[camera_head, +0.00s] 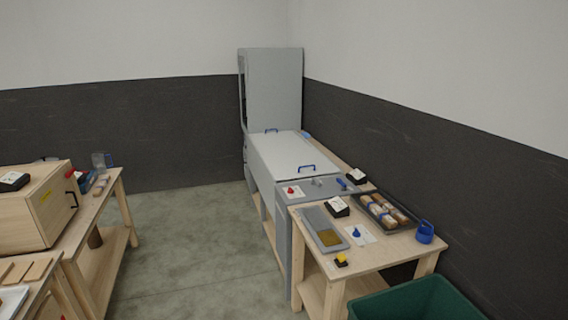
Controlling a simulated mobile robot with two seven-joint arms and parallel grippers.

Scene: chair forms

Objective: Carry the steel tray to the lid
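A flat grey tray (316,219), which looks like the steel tray, lies on the near right wooden table. A brown-gold square (328,238) is on its near part. A darker tray (366,208) holding wood-coloured pieces lies to its right, so I cannot be fully sure which tray is the steel one. The large pale grey lid (285,158) is shut, or nearly so, on the long grey chest behind the table. It has a blue handle (306,168) at its near end and another (271,130) at its far end. Neither of my grippers is in view.
The right table (370,255) also carries small black-and-white boxes, a blue knob on a white card and a blue holder (425,231). A green bin (420,300) stands in front of it. Wooden tables with a box (30,215) stand left. The floor between is clear.

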